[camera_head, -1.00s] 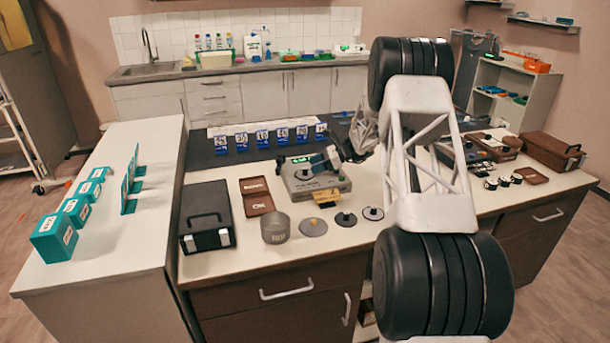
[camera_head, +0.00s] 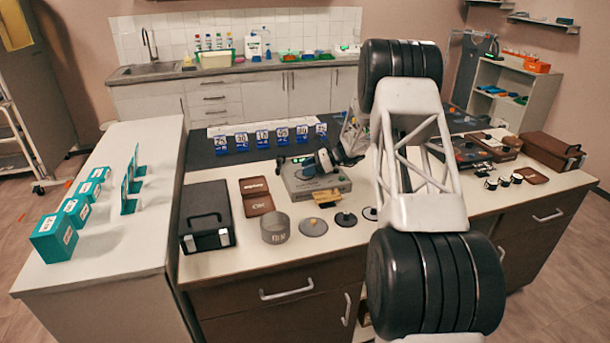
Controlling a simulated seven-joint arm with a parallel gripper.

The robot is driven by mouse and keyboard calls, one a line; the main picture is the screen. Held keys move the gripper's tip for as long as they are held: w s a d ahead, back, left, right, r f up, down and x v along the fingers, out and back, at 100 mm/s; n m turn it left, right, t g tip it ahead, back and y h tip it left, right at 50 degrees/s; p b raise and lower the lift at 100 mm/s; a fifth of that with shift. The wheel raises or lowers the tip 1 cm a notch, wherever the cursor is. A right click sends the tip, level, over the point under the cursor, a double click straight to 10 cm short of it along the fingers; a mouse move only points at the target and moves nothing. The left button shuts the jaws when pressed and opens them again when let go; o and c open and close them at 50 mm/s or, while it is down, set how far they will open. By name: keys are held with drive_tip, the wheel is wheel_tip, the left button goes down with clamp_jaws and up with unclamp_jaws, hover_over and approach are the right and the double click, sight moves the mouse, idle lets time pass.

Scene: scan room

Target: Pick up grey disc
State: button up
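A grey disc (camera_head: 313,226) with a small knob on top lies flat on the front part of the island counter. To its right lie a darker disc (camera_head: 346,219) and another dark disc (camera_head: 370,213), the latter partly hidden by my arm. My gripper (camera_head: 318,164) is above the grey boxy device (camera_head: 316,186) behind the discs, apart from the grey disc. Its fingers are dark and small here, so I cannot tell whether they are open or shut.
A grey cylindrical pot (camera_head: 275,228) stands just left of the grey disc. A yellow-brown block (camera_head: 326,198) lies behind the discs. A black case (camera_head: 206,217) and brown cases (camera_head: 257,204) stand further left. The counter strip in front is clear.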

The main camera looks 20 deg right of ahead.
clamp_jaws()
drive_tip(key=shift+r, duration=0.15)
drive_tip(key=shift+r, duration=0.6)
wheel_tip(320, 180, up, 2)
drive_tip(key=shift+r, duration=0.1)
drive_tip(key=s+a+r, duration=0.1)
drive_tip(key=s+a, duration=0.1)
drive_tip(key=s, duration=1.4)
drive_tip(key=shift+a, duration=0.15)
drive_tip(key=shift+r, duration=0.15)
drive_tip(key=shift+a, duration=0.1)
